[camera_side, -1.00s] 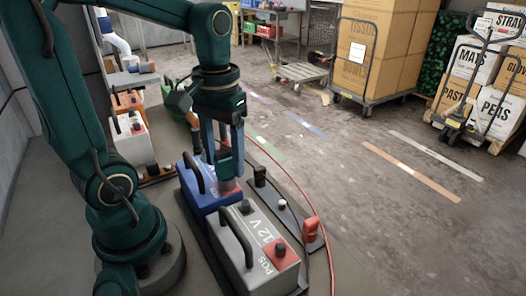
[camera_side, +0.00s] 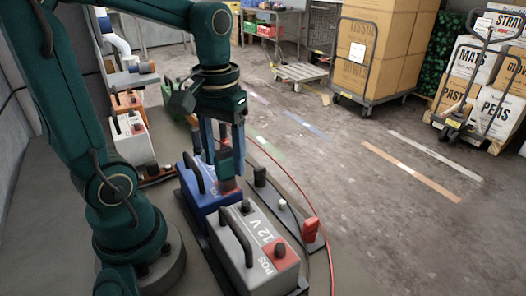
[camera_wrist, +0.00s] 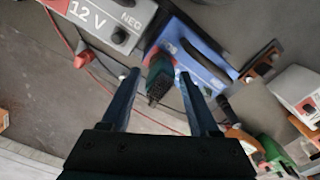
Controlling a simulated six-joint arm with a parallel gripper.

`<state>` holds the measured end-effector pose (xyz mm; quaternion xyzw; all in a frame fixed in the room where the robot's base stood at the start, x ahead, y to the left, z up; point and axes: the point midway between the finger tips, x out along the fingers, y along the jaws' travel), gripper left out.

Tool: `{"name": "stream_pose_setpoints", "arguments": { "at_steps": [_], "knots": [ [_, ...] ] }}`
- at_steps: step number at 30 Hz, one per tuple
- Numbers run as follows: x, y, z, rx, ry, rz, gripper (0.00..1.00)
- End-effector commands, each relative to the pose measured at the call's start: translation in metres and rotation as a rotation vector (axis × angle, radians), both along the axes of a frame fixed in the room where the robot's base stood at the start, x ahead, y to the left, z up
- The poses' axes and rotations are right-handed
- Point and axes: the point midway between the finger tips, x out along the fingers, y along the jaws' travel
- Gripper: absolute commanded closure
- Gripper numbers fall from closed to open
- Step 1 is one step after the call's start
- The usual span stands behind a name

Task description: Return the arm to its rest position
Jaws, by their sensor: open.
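My gripper (camera_side: 222,158) points down over the blue battery (camera_side: 199,187), with its fingers apart. A teal and dark clamp-like piece (camera_side: 226,163) stands on the red terminal area of the blue battery. In the wrist view, my gripper (camera_wrist: 159,78) has its two fingers open on either side of this teal piece (camera_wrist: 161,75). The blue battery (camera_wrist: 205,50) lies beyond the fingertips. Whether a finger touches the piece cannot be told.
A grey 12 V battery (camera_side: 235,245) with a black handle stands in front of the blue one. A red cable (camera_side: 300,190) curves along the right edge. White and orange units (camera_side: 132,140) stand behind. Loaded carts (camera_side: 375,50) stand farther off, with open floor between.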

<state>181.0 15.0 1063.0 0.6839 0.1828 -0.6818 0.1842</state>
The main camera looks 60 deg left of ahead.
Motion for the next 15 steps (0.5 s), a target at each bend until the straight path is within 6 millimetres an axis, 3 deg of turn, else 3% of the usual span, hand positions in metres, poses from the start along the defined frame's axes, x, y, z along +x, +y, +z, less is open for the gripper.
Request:
{"name": "stream_pose_setpoints", "arguments": {
  "at_steps": [7,15],
  "knots": [
    [-0.0005,-0.0001,0.0004,0.001,0.002,0.179,0.39],
    [-0.0006,0.0,0.0005,0.0,0.003,0.206,0.39]
  ]
}}
